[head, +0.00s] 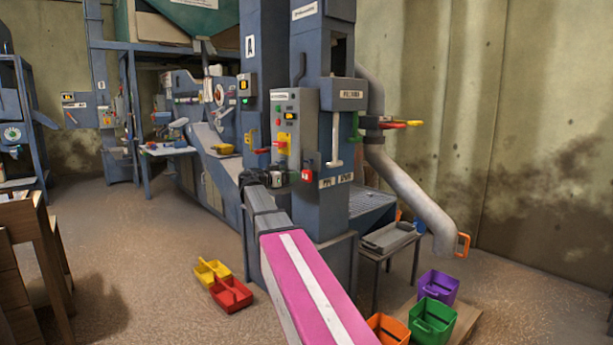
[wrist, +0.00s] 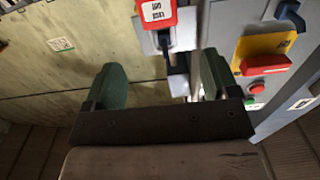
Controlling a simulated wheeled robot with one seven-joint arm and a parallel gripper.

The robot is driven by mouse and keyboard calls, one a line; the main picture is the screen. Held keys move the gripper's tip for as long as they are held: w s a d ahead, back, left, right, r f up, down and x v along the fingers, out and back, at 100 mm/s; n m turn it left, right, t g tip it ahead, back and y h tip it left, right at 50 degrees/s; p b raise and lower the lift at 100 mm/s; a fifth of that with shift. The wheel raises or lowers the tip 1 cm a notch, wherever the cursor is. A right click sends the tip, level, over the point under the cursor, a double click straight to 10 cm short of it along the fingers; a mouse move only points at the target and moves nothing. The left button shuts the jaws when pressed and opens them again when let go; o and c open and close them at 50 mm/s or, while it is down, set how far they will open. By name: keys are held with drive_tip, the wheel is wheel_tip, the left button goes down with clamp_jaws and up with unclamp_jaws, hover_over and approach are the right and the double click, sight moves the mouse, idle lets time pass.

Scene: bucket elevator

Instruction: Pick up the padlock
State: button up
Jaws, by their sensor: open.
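The red padlock (head: 307,175) with a pale label hangs low at the right of the control box, against the grey-blue machine column. In the wrist view the red padlock (wrist: 157,12) is cut by the top edge, its label looks upside down, and a grey metal part lies just below it. My gripper (wrist: 160,75) is open, its two green fingers apart with no padlock gripped. The padlock lies beyond the fingertips, roughly in line with the gap. In the head view my dark gripper (head: 276,179) is just left of the padlock; its fingers are hard to make out.
The grey control box (head: 296,125) is close above my gripper, with a red handle on a yellow plate (wrist: 265,62) at the right in the wrist view. Coloured bins (head: 433,320) and a low grey bench (head: 388,238) stand at the right. Floor at the left is mostly open.

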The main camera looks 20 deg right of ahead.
sight(305, 171)
drive_tip(key=x, duration=1)
drive_tip(key=shift+w+d+f, duration=0.1)
drive_tip(key=shift+d, duration=0.05)
drive_tip(key=c, duration=1)
